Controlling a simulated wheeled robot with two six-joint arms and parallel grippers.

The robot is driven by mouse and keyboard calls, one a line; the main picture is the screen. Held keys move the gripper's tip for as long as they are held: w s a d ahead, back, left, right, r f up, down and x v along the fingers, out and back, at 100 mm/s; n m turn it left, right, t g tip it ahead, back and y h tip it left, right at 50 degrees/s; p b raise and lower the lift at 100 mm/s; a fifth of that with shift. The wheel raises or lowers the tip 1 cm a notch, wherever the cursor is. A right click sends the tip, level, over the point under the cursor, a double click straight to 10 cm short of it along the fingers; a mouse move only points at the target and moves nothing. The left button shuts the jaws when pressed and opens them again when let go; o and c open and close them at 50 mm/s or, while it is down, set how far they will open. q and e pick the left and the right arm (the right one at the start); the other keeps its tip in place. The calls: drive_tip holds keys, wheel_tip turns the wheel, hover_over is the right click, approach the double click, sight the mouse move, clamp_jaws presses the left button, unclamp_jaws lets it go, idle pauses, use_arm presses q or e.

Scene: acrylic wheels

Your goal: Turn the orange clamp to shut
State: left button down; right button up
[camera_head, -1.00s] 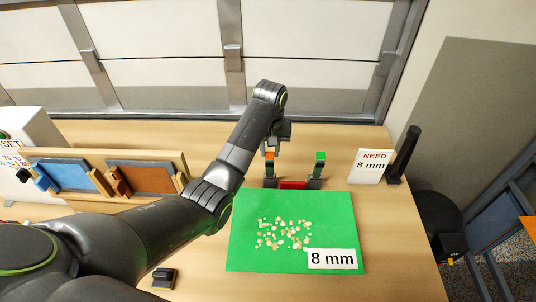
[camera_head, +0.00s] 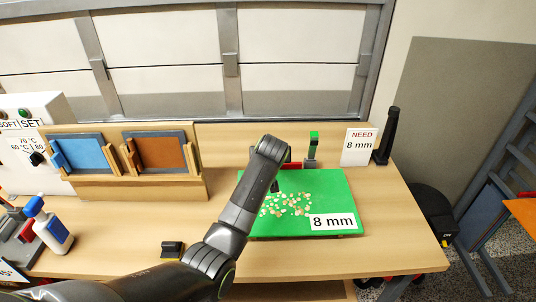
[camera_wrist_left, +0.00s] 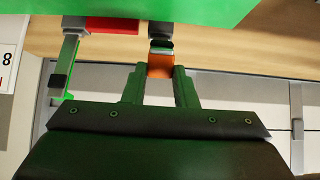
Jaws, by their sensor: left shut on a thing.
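The orange clamp (camera_wrist_left: 160,67) shows in the wrist view as an orange block beside a dark and grey mount. My left gripper (camera_wrist_left: 159,73) has a finger on either side of the orange block and is shut on it. In the head view my left arm hides the orange clamp, and the gripper is mostly hidden behind its own wrist. A green-tipped clamp (camera_head: 314,145) stands upright to the right; it also shows in the wrist view (camera_wrist_left: 62,75). A red block (camera_head: 292,165) lies between the two clamp mounts. My right gripper is not in view.
A green board (camera_head: 335,190) with pale pellets and an "8 mm" card (camera_head: 333,222) lies in front of the clamps. A "NEED 8 mm" sign (camera_head: 358,147) and black post (camera_head: 388,137) stand right. Blue and brown panels (camera_head: 160,152) stand left, with a bottle (camera_head: 50,226) in front.

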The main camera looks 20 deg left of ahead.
use_arm(q)
drive_tip(key=f+t, duration=0.1)
drive_tip(key=s+f+b, duration=0.1)
drive_tip(key=s+f+t+b, duration=0.1)
drive_tip(key=shift+d+t+y, duration=0.3)
drive_tip(key=shift+d, duration=0.05)
drive_tip(key=shift+s+d+f+b, duration=0.1)
drive_tip(key=shift+s+f+b, duration=0.2)
drive_tip(key=shift+f, duration=0.3)
drive_tip(key=shift+s+f+b, duration=0.2)
drive_tip(key=shift+s+f, duration=0.05)
drive_tip(key=shift+f, duration=0.35)
drive_tip(key=shift+s+f, duration=0.25)
drive_tip(key=shift+f, duration=0.55)
drive_tip(key=shift+s+d+f+b, duration=0.1)
drive_tip(key=shift+s+f+b, duration=0.1)
drive_tip(key=shift+f+b, duration=0.15)
drive_tip(key=c, duration=1.2)
unclamp_jaws()
drive_tip(key=shift+w+d, duration=0.1)
drive_tip(key=shift+o, duration=0.2)
drive_tip(key=shift+r, duration=0.15)
drive_tip(key=shift+w, duration=0.1)
